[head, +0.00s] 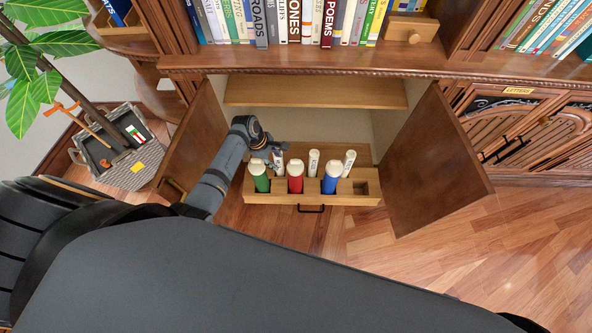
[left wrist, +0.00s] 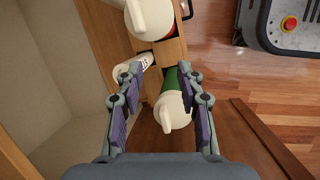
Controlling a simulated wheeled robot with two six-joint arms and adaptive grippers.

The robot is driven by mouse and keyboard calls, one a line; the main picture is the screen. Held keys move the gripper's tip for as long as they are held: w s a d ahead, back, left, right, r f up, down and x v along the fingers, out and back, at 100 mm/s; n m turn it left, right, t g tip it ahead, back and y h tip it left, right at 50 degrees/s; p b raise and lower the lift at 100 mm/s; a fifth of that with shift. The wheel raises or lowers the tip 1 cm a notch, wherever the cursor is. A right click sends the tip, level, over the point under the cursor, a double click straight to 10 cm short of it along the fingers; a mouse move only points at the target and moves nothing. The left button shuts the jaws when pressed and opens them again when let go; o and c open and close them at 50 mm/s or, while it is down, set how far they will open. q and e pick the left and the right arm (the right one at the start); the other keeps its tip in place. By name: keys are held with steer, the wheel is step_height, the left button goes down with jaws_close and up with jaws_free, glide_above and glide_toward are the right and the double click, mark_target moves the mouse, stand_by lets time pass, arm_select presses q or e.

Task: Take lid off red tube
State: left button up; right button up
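The red tube (head: 296,185) stands in the wooden rack drawer, with a cream lid (head: 295,168) on top. It is between the green tube (head: 262,184) and the blue tube (head: 330,184), both also with cream lids. My left gripper (head: 278,152) is above the rack's left part, behind the green and red tubes. In the left wrist view my left gripper (left wrist: 159,73) is open with nothing held. The green tube's lid (left wrist: 172,112) lies below its fingers, and the red tube's lid (left wrist: 151,14) is at the top edge. My right gripper is not in view.
Several slim white tubes (head: 313,161) stand in the rack's back row. The rack (head: 347,198) sits between two open cabinet doors, left (head: 195,145) and right (head: 432,165). A shelf (head: 315,92) is above it. The floor in front is clear.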

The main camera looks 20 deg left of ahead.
arm_select(q)
steer(key=w+d+r+n+h, duration=0.1)
steer(key=w+d+r+n, duration=0.15)
steer(key=r, duration=0.45)
steer(key=b, duration=0.2)
glide_above(295, 160)
steer(key=a, duration=0.2)
steer(key=f, duration=0.5)
steer(key=shift+a, duration=0.2)
steer(key=b+x, duration=0.1)
steer(key=x, duration=0.1)
steer(key=s+x, duration=0.1)
steer(key=x, duration=0.1)
steer(key=shift+w+d+f+b, duration=0.1)
steer(key=shift+f+b, duration=0.05)
steer(key=shift+b, duration=0.25)
steer(key=shift+w+d+f, duration=0.1)
steer(key=shift+d+f, duration=0.1)
steer(key=shift+f, duration=0.25)
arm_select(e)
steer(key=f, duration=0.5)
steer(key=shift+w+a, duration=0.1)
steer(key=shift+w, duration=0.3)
arm_select(q)
jaws_close()
